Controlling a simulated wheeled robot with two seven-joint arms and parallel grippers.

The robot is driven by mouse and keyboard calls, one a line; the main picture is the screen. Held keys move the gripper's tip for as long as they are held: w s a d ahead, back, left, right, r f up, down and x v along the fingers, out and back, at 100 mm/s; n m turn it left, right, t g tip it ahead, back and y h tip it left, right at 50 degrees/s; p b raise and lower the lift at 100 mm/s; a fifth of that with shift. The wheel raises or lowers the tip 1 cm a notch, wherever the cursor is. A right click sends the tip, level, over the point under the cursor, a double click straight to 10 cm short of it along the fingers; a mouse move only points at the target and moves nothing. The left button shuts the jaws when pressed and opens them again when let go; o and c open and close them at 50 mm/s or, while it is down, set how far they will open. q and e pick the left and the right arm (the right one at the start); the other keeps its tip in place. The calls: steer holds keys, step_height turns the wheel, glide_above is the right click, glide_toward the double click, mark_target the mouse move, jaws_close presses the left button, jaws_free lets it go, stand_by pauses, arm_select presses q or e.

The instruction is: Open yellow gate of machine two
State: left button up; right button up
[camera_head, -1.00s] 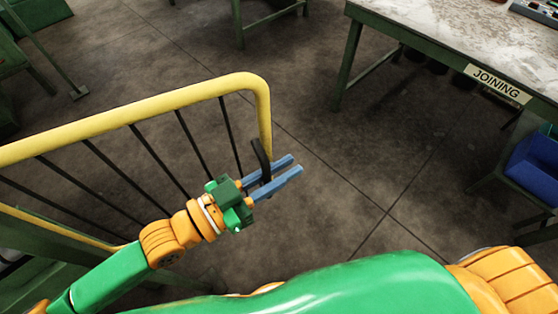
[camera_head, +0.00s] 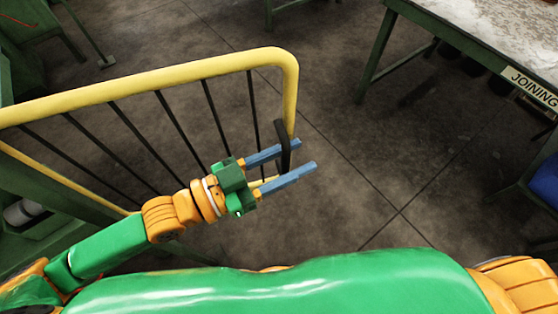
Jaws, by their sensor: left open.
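The yellow gate (camera_head: 180,91) has a tubular yellow frame with thin black bars and spans the left half of the head view. Its black handle (camera_head: 282,140) is upright near the gate's free right end. My left gripper (camera_head: 303,155) is open, with its two blue fingers on either side of the handle; I cannot tell whether they touch it. The fingers point right, past the gate's end post. The gate's lower part is partly hidden by my left arm. My right gripper is not in view.
A table with a "JOINING" sign (camera_head: 532,86) stands at the upper right. A blue bin (camera_head: 546,182) is at the right edge. Green machine framing (camera_head: 45,190) is at the left. The concrete floor right of the gate is clear.

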arm_select(q)
steer(key=shift+b+v, duration=0.75)
steer(key=shift+v, duration=1.85)
